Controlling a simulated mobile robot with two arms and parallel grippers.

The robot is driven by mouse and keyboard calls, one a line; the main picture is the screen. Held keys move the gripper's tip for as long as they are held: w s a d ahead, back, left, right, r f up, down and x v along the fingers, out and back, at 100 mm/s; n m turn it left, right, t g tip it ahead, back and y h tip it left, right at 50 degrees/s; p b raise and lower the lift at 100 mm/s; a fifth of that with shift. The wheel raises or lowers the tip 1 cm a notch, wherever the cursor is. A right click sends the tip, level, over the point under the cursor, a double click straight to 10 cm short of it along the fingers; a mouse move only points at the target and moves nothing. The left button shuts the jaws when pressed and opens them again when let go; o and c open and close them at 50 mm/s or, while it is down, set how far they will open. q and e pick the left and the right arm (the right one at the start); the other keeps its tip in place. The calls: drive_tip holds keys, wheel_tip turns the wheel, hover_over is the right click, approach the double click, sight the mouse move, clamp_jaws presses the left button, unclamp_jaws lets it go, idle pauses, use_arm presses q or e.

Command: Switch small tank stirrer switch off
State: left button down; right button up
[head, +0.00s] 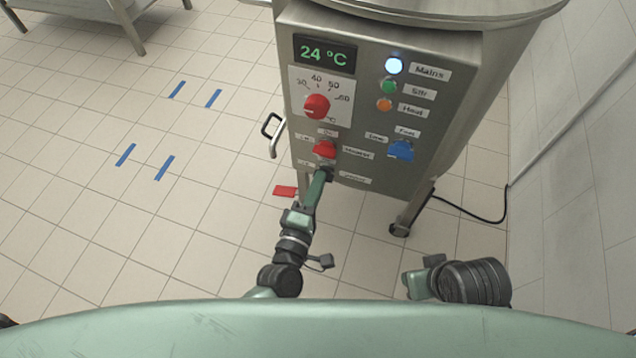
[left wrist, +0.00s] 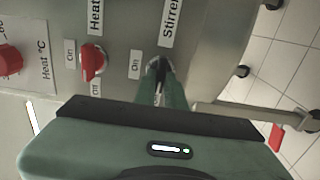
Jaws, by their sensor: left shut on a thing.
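The small tank's grey control panel (head: 365,105) faces me in the head view. My left gripper (head: 325,175) reaches up to its lower part, at the switch beside the lowest label. In the left wrist view my left gripper (left wrist: 162,78) is shut on the stirrer switch, below the "Stirrer" label (left wrist: 170,22) and to the right of an "On" label (left wrist: 135,64). The fingers hide most of the switch, so I cannot tell which way it is turned.
The red heating switch (head: 325,149) sits just above my left gripper; it also shows in the left wrist view (left wrist: 93,62). A red temperature knob (head: 317,106), a blue switch (head: 401,150), a bright Mains lamp (head: 394,66), and green (head: 389,86) and orange (head: 384,104) lamps are nearby.

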idle(0.3)
use_arm(q)
drive_tip(key=c, duration=1.5)
unclamp_jaws()
use_arm(e)
drive_tip(key=shift+w+r, duration=0.15)
drive_tip(key=shift+w, duration=0.15)
